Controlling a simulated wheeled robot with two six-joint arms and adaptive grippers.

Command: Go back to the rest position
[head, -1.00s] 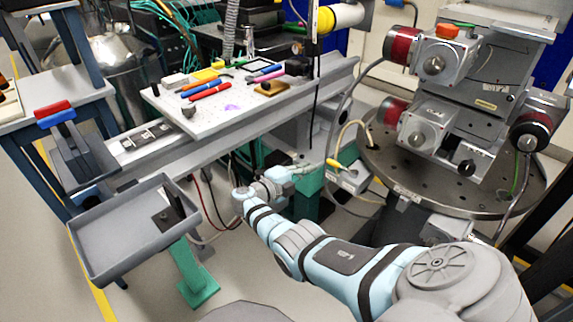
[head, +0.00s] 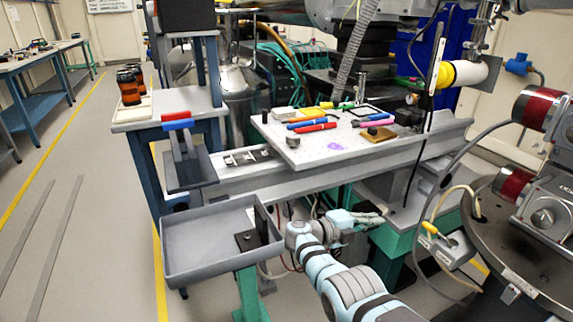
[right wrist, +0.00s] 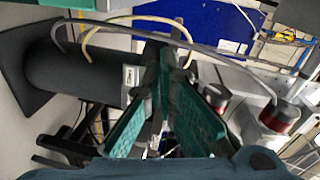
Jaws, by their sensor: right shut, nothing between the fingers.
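My right gripper (head: 380,218) is in the middle of the head view, low beside the front of the grey rail (head: 340,170). Its light blue arm comes up from the bottom edge. The fingers are shut and hold nothing. In the right wrist view the two fingers (right wrist: 165,62) come together near the middle of the picture. My left gripper does not show in either view.
A grey tray (head: 190,277) on a green post stands just left of my right arm. A white perforated board (head: 285,150) with pens and small parts lies on the rail. A round metal table (head: 490,265) with red-ended motors stands at right. The floor at far left is open.

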